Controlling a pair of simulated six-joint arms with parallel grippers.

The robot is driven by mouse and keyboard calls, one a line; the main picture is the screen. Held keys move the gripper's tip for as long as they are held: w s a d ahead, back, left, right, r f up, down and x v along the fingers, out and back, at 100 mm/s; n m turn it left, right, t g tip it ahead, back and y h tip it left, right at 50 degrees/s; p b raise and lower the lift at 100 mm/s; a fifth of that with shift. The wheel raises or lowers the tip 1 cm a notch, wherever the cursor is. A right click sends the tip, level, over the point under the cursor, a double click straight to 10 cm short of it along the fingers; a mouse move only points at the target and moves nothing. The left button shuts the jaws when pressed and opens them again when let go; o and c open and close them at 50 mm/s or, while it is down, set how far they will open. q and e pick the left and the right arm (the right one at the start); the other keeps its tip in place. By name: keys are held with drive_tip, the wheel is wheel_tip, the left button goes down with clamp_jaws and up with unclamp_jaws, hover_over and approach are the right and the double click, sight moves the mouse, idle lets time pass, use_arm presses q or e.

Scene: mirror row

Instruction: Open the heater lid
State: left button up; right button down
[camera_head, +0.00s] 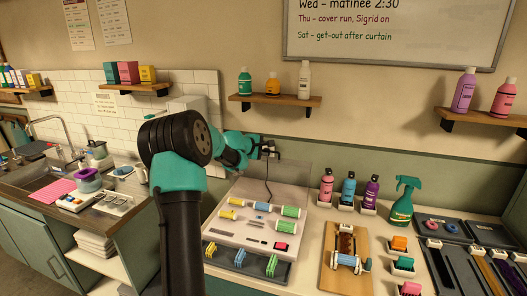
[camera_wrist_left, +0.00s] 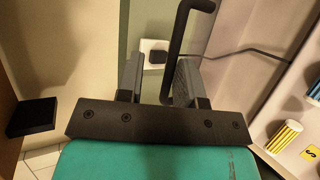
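The heater (camera_head: 262,240) is a pale box on the counter with yellow, blue and green rollers on its top and a small red switch. Its clear lid (camera_head: 296,178) stands raised behind the rollers, roughly upright. My left gripper (camera_head: 269,149) is at the lid's upper edge. In the left wrist view my left gripper (camera_wrist_left: 155,80) is open, with a dark bent handle (camera_wrist_left: 177,45) between its fingers, closer to the right finger; a gap shows on its left. I cannot tell whether they touch. My right gripper is out of view.
A dark tray of clips (camera_head: 243,262) lies before the heater. A wooden board (camera_head: 331,282) with a roller, several bottles (camera_head: 348,190) and a green spray bottle (camera_head: 402,205) stand to the right. A shelf (camera_head: 275,100) hangs above. A dark cord (camera_wrist_left: 255,50) runs behind the gripper.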

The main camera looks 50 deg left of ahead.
use_arm(q)
drive_tip(key=shift+s+f, duration=0.1)
drive_tip(key=shift+f, duration=0.05)
drive_tip(key=v, duration=1.7)
drive_tip(key=x, duration=1.6)
drive_tip(key=shift+s, duration=0.1)
